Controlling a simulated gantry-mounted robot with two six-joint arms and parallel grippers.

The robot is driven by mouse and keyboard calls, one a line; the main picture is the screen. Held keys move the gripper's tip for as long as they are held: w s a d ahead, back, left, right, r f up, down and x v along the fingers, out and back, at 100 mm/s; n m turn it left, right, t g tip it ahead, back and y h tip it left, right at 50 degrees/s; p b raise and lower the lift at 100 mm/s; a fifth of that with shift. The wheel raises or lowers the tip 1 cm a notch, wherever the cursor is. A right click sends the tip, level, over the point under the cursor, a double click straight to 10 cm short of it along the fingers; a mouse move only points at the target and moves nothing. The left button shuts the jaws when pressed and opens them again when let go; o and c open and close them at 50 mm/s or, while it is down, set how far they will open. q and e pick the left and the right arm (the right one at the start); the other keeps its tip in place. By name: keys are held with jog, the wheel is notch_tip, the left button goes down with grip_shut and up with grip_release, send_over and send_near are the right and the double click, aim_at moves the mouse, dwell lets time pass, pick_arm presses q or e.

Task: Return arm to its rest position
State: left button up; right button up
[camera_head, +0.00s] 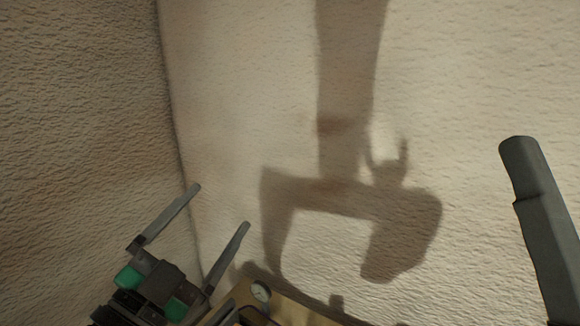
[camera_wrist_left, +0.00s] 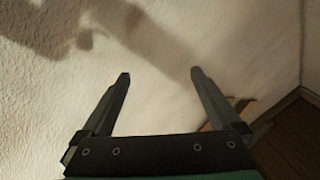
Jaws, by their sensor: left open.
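My left gripper (camera_head: 220,206) is at the lower left of the head view, its two grey fingers spread and pointing up and to the right. Nothing is between them. In the left wrist view the same gripper (camera_wrist_left: 160,73) is open and empty in front of the pale wall. A thick grey bar at the right edge of the head view looks like one finger of my right gripper seen close; the rest is out of frame, so its opening does not show.
Rough plaster walls (camera_head: 480,60) fill most of the head view and meet at a corner on the left. A wooden surface (camera_head: 292,311) with a small round dial (camera_head: 260,291) shows at the bottom. A dark floor (camera_wrist_left: 292,140) shows at the right of the wrist view.

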pick_arm(q)
jog(key=s+a+r+n+t+y, duration=0.3)
jog(key=s+a+r+n+t, duration=0.15)
jog(key=s+r, duration=0.3)
jog(key=s+a+r+n+t+y, duration=0.35)
jog(key=s+r+n, duration=0.25)
jog(key=s, duration=0.3)
notch_tip(320, 180, up, 38)
jog(key=n+p, duration=0.2)
jog(key=p, duration=3.6)
jog(key=shift+w+d, duration=0.4)
jog(key=shift+d, duration=0.05)
jog(key=shift+r, duration=0.1)
